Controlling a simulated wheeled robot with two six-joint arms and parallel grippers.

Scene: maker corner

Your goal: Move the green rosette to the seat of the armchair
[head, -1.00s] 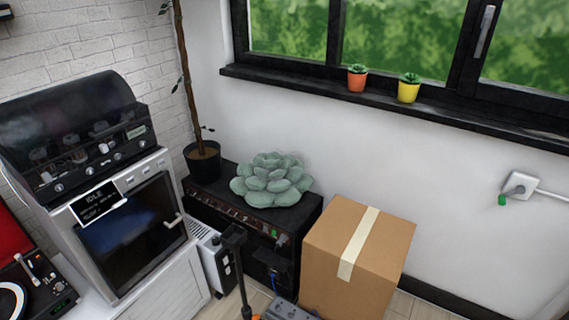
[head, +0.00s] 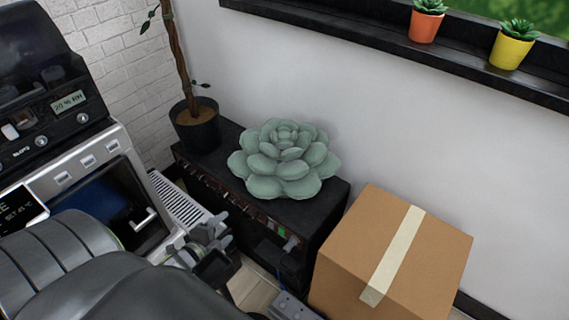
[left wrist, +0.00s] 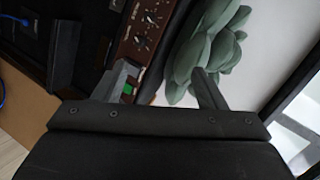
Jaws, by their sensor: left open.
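The green rosette (head: 284,160), a pale grey-green succulent shape, sits on top of a black amplifier-like cabinet (head: 228,172). My left gripper (head: 208,240) is in front of the cabinet, below and to the left of the rosette in the head view, apart from it. In the left wrist view its two fingers (left wrist: 162,82) are spread and empty, with the rosette (left wrist: 208,45) beyond them, towards the right finger. The armchair is not in view, nor is my right gripper.
A potted tree (head: 197,128) stands on the cabinet left of the rosette. A taped cardboard box (head: 385,250) stands to the right. Two small pots, orange (head: 425,24) and yellow (head: 511,50), stand on the windowsill.

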